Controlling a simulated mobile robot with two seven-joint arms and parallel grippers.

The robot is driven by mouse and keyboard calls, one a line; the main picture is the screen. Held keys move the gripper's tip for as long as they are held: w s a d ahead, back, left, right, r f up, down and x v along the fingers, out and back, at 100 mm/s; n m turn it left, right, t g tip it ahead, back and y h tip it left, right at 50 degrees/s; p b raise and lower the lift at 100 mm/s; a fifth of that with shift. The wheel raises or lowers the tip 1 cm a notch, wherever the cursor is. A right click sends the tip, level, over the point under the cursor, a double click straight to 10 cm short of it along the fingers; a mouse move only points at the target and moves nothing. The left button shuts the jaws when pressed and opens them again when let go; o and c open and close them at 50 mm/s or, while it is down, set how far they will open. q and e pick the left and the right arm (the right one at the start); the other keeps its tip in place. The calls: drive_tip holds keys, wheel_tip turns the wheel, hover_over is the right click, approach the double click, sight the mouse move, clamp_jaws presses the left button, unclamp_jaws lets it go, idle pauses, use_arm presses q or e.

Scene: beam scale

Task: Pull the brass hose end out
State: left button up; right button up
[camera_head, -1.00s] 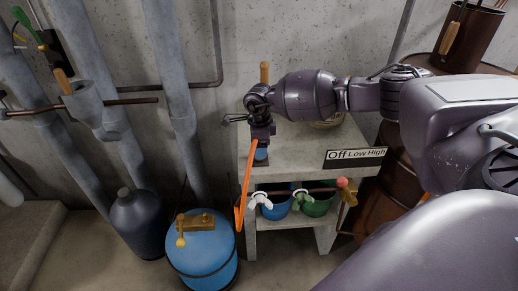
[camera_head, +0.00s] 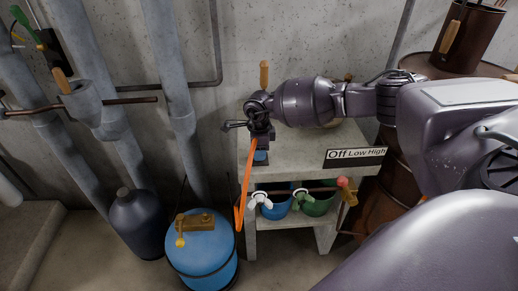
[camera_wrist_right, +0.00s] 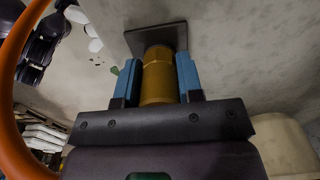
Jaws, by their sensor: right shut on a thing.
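The brass hose end (camera_wrist_right: 158,76) is a ribbed brass cylinder in the right wrist view. It sits between the blue finger pads of my right gripper (camera_wrist_right: 157,80), which is shut on it. Its far end meets a dark square plate (camera_wrist_right: 157,36); I cannot tell whether it is still seated there. In the head view my right gripper (camera_head: 260,156) points down over the left end of the concrete bench and hides the brass end. The orange hose (camera_head: 244,190) hangs from beside the gripper; it also curves along the left of the wrist view (camera_wrist_right: 12,90). My left gripper is not in view.
The concrete bench (camera_head: 300,158) carries a sign reading Off Low High (camera_head: 355,157). Below are a pipe with white (camera_head: 262,199) and green-side taps and a red knob (camera_head: 342,182). A blue tank (camera_head: 203,255) stands left, beside a dark bottle (camera_head: 137,222). Grey pipes line the wall.

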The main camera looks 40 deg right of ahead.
wheel_tip(320, 180, up, 20)
drive_tip(key=p, duration=0.1)
drive_tip(key=shift+p, duration=0.3)
